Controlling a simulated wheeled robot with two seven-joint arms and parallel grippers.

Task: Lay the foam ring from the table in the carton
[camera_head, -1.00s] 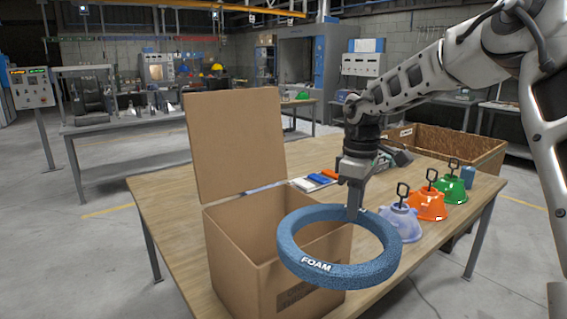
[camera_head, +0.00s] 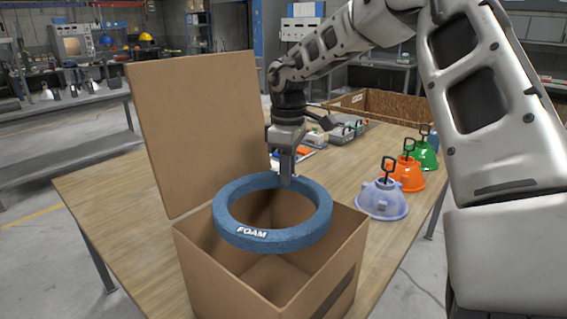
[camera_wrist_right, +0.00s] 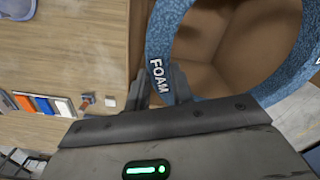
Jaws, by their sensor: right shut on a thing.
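The blue foam ring (camera_head: 274,239), marked FOAM, is held level over the open top of the carton (camera_head: 225,270). My right gripper (camera_head: 286,180) is shut on the far side of the ring's band. In the right wrist view the ring (camera_wrist_right: 160,45) passes between the fingers (camera_wrist_right: 165,88), and the carton's inside (camera_wrist_right: 235,45) shows through its middle. The carton is brown, with one tall flap standing up at its back left. The ring hides part of the carton's rim, so I cannot tell whether they touch. My left gripper is not in view.
Lilac (camera_head: 383,200), orange (camera_head: 407,174) and green (camera_head: 427,153) hoods with black handles stand in a row on the wooden table (camera_head: 115,205), right of the carton. A wooden crate (camera_head: 395,105) is at the back. The table left of the carton is clear.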

